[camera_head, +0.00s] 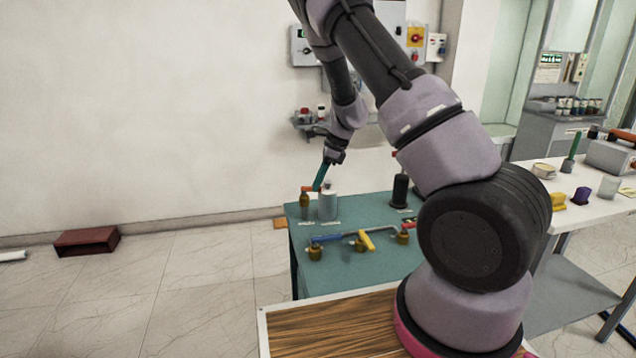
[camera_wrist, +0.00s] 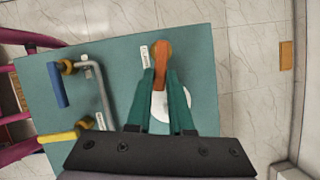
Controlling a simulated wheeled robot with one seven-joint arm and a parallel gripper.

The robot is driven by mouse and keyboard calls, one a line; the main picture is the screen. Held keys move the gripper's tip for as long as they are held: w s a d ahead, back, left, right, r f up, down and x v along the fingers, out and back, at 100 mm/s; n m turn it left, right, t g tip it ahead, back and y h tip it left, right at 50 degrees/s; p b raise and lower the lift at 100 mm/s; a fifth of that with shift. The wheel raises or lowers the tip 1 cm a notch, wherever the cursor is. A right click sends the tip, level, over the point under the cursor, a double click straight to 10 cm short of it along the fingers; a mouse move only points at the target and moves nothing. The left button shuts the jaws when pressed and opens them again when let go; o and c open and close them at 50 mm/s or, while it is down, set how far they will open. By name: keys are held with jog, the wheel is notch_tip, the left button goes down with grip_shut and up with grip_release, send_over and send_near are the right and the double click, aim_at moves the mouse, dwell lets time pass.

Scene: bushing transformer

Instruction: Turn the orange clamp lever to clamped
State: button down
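The orange clamp lever (camera_wrist: 163,50) sits at the far left end of the teal table; its round end is at the top in the wrist view. In the head view the lever (camera_head: 307,189) sits on top of a brass post (camera_head: 304,201). My gripper (camera_wrist: 161,72) points down over it, with one green finger on each side of the lever's arm. The fingertips are close to its sides; whether they touch cannot be seen. My gripper (camera_head: 319,187) hides part of the lever in the head view.
A grey-white cylinder (camera_head: 327,206) stands beside the lever, partly under my fingers. A bent grey bar with a blue handle (camera_wrist: 58,86), a yellow handle (camera_head: 367,240) and a black cylinder (camera_head: 400,190) are also on the teal table (camera_head: 345,275).

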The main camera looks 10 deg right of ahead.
jog(key=shift+w+d+n+g, duration=0.15)
jog(key=shift+w+n+g, duration=0.2)
jog(key=shift+n, duration=0.55)
jog(key=shift+w+n, duration=0.2)
jog(key=shift+n, duration=0.4)
jog(key=c, duration=0.8)
grip_release()
jog(key=v, duration=1)
jog(key=shift+w+d+r, duration=0.2)
jog(key=shift+r, duration=0.15)
